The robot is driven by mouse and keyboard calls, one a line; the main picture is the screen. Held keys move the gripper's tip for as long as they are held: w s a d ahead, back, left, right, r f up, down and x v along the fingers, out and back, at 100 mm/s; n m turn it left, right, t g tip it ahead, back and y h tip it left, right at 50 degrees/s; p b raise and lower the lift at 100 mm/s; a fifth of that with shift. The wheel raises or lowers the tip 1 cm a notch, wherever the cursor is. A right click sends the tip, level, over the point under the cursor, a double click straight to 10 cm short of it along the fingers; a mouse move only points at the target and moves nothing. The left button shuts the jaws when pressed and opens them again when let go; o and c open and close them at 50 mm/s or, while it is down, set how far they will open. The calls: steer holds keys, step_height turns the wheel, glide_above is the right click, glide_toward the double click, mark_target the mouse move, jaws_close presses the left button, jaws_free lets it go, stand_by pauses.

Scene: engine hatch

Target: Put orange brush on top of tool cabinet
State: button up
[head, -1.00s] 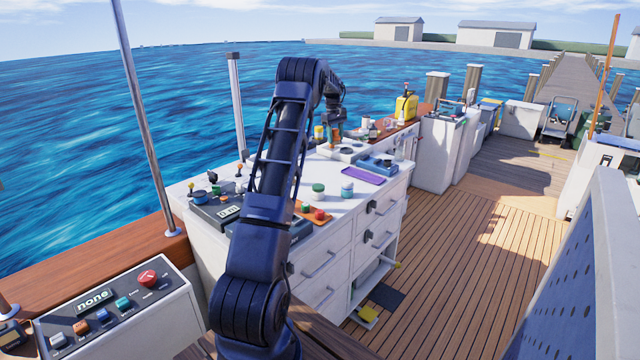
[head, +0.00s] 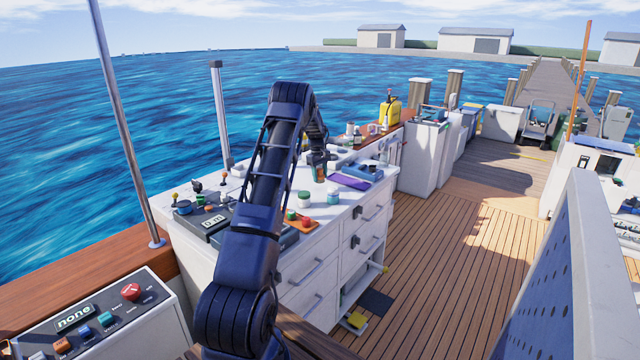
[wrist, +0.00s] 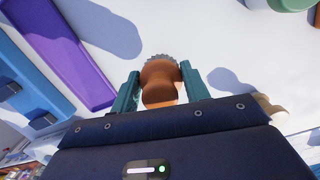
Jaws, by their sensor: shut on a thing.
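My gripper (wrist: 159,82) is shut on the orange brush (wrist: 160,78), with a teal finger on each side of its orange-brown handle; a grey bristly edge shows at its far end. In the head view my gripper (head: 318,160) holds the brush (head: 319,173) over the white top of the drawer cabinet (head: 309,280), which I take as the tool cabinet. The brush is left of the purple tray (head: 348,183). I cannot tell whether it touches the top. Part of the gripper is hidden behind its dark body in the wrist view.
Near the brush stand a green-lidded jar (head: 304,200) and a blue-lidded jar (head: 333,198). A blue tool case (head: 366,172) lies behind the purple tray. White surface around the brush is bare.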

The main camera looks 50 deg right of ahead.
mark_target(320, 182)
steer(key=shift+f, duration=2)
steer(key=shift+f, duration=0.1)
steer(key=o, duration=1)
